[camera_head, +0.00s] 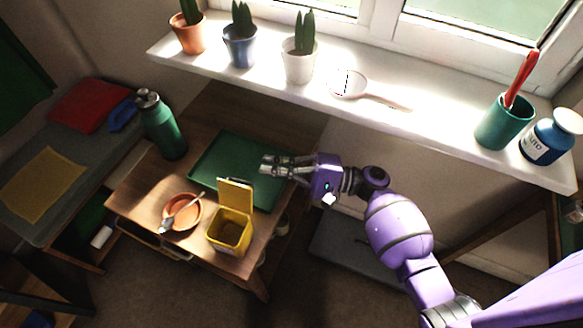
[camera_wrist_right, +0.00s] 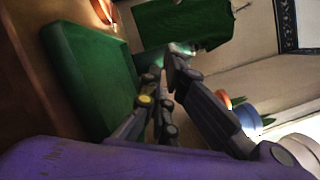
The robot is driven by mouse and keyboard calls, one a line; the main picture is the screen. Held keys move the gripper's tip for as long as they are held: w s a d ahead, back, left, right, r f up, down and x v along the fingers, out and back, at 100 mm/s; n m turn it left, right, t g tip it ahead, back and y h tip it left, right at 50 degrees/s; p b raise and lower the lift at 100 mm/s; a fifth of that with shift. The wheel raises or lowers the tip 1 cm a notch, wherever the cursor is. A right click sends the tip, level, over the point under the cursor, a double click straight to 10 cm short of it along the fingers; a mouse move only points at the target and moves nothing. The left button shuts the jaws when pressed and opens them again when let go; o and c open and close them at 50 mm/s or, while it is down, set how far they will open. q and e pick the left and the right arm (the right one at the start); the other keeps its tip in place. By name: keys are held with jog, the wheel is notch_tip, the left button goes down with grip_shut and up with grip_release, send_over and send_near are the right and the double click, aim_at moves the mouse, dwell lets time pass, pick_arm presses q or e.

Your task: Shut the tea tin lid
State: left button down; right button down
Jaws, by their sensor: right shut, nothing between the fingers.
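The yellow tea tin (camera_head: 229,236) stands at the front right of the small wooden table, and its inside shows. Its lid (camera_head: 235,195) stands upright at the back edge, so the tin is open. My right gripper (camera_head: 264,165) is shut and empty. It is above the green tray, behind the lid and a little to its right in the head view. In the right wrist view the fingers (camera_wrist_right: 163,75) point past the green tray; the tin does not show there. My left gripper is in neither view.
The green tray (camera_head: 213,160) covers the table's back part. An orange saucer (camera_head: 176,222) with a spoon is left of the tin, and a green bottle (camera_head: 161,127) stands behind.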

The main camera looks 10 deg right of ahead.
aim_at(238, 192)
jog(key=shift+x, duration=1.1)
jog(key=shift+s+a+r+p, duration=0.4)
jog(key=shift+s+r+p, duration=0.05)
jog(key=shift+s, duration=0.15)
jog(key=shift+s+a+r+p, duration=0.35)
jog(key=shift+s+r+p, duration=0.15)
jog(key=shift+s, duration=0.1)
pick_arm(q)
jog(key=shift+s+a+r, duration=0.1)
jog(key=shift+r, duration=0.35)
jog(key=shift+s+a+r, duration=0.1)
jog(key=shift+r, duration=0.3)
pick_arm(e)
jog(key=shift+s+a, duration=0.2)
jog(key=shift+s, duration=0.1)
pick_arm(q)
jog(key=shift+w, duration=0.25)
pick_arm(e)
jog(key=shift+a+r+n, duration=0.1)
jog(key=shift+r+n, duration=0.1)
jog(key=shift+n, duration=0.1)
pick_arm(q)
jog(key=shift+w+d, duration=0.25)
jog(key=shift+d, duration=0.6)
pick_arm(e)
jog(key=shift+r, duration=0.2)
jog(key=shift+n, duration=0.3)
